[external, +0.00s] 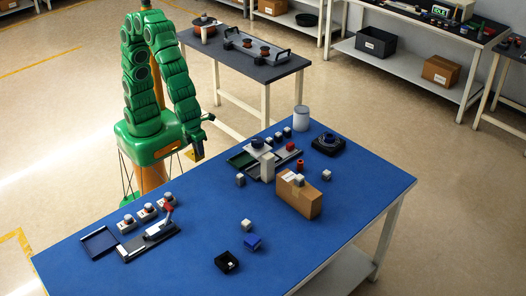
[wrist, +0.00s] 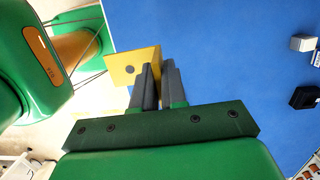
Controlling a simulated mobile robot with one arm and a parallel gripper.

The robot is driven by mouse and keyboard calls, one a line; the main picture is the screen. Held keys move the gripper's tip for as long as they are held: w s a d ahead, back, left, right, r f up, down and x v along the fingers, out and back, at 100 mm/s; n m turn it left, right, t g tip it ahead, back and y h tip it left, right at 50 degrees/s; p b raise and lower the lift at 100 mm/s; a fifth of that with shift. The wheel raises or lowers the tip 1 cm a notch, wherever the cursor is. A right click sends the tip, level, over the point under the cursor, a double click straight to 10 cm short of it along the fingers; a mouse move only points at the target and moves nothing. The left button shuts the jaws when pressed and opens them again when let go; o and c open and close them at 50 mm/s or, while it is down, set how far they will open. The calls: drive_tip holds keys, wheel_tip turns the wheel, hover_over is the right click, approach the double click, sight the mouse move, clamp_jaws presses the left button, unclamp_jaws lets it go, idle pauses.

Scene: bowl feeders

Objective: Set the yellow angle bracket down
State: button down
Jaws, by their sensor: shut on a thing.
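The yellow angle bracket (wrist: 124,66) shows in the wrist view at the fingertips, with a dark round hole in its face. My gripper (wrist: 158,72) is shut on it, and the grey fingers hide part of it. In the external view my gripper (external: 198,152) hangs pointing down by the far left edge of the blue table (external: 330,238). In the wrist view the bracket is near the edge of the blue surface (wrist: 225,50).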

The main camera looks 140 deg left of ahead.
drive_tip(key=w+d, duration=0.8)
drive_tip(key=w, duration=0.2)
drive_tip(key=shift+w+d+f, duration=0.15)
drive_tip(key=shift+w+f, duration=1.45)
drive_tip(key=shift+w, duration=0.6)
drive_tip(key=shift+w+d+f, duration=0.1)
drive_tip(key=shift+w+f, duration=1.5)
drive_tip(key=shift+w, duration=0.55)
drive_tip(key=shift+w+d+f, duration=0.15)
drive_tip(key=shift+w+f, duration=1.45)
drive_tip(key=shift+w, duration=0.6)
drive_tip(key=shift+w+f, duration=0.1)
drive_tip(key=shift+f, duration=1.5)
drive_tip(key=shift+f, duration=0.15)
drive_tip(key=c, duration=1.2)
unclamp_jaws()
drive_tip(key=r, duration=0.4)
drive_tip(key=d+r, duration=0.1)
drive_tip(key=r, duration=0.7)
drive_tip(key=shift+d+r, duration=0.1)
drive_tip(key=shift+d, duration=0.3)
